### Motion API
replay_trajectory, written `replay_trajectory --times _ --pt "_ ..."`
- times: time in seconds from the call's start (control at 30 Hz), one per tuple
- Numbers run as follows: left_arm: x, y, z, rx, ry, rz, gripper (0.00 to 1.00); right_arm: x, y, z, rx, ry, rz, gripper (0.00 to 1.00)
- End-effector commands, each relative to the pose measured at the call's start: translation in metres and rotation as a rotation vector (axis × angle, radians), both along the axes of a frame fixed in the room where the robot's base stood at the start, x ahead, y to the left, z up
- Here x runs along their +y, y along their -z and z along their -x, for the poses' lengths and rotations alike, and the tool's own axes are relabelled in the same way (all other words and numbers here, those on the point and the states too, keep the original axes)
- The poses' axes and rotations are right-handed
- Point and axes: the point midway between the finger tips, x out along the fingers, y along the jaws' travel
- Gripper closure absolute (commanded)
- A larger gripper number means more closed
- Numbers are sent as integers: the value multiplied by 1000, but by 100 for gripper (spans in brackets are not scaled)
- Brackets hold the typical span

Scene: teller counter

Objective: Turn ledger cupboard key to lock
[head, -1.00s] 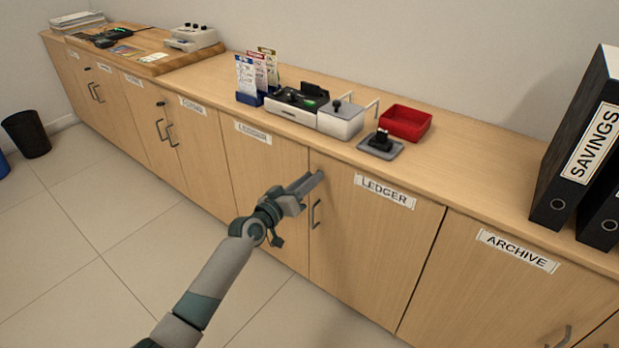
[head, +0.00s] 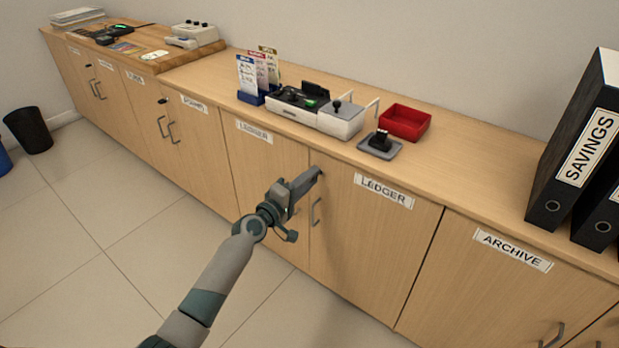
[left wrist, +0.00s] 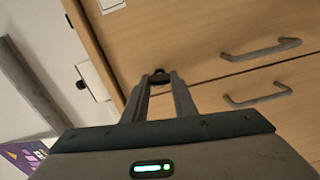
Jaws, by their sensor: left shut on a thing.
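The ledger cupboard (head: 365,245) has two closed wooden doors with LEDGER labels and grey handles. My left gripper (head: 319,173) reaches its tips to the top of the cupboard front, by the seam between the doors. In the left wrist view, the two fingers (left wrist: 160,82) are closed around a small dark key (left wrist: 160,75) at the door face. The fingers hide most of the key, so its exact angle is unclear. The two door handles (left wrist: 262,47) lie to the right in that view. My right gripper is not in view.
The counter top above holds a leaflet rack (head: 250,97), a grey and white device (head: 315,112), a black stamp on a grey pad (head: 380,143) and a red tray (head: 405,122). Black binders (head: 578,150) stand at right.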

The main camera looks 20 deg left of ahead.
Motion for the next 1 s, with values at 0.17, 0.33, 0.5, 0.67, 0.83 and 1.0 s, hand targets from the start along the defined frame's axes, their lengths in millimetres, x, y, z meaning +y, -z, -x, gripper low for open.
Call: replay_trajectory --times 0.17,0.33,0.5,0.67,0.83,1.0 --pt "1 0 0 33 -2 90 97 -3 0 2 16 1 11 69" --pt "1 1 0 49 -3 135 97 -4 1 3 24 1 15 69" --pt "1 1 0 55 -3 151 97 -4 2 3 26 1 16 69" --pt "1 1 0 55 -2 152 97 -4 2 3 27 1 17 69" --pt "1 1 0 55 -2 151 68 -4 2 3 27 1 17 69" --pt "1 1 0 55 -1 150 56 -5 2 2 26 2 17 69"
